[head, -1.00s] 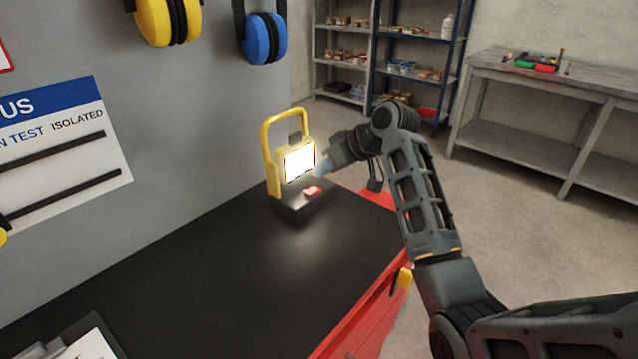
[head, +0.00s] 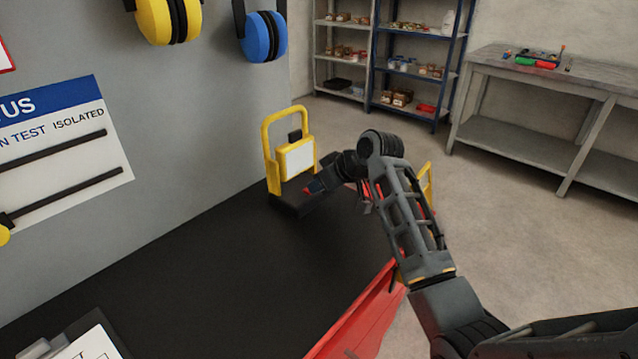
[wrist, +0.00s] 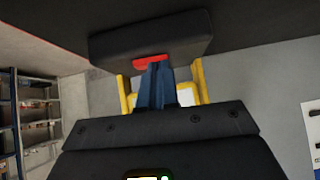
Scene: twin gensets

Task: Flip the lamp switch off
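The work lamp stands on the black bench top (head: 200,270). It has a yellow frame, a white panel (head: 299,159) and a dark base (head: 290,203); the panel is unlit. The red switch (wrist: 153,61) on the base shows in the wrist view, partly hidden behind the fingertips; in the head view only a sliver of red shows. My gripper (wrist: 156,66) has its two bluish fingers together with nothing between them. Its tips are at the switch and look to be touching it. In the head view my gripper (head: 311,188) is low over the base, from the right.
A grey panel with blue (head: 263,37) and yellow ear defenders (head: 169,20) rises behind the bench. A clipboard (head: 85,340) lies at the near left. Shelves (head: 405,75) and a grey table (head: 550,70) stand farther back. The bench middle is clear.

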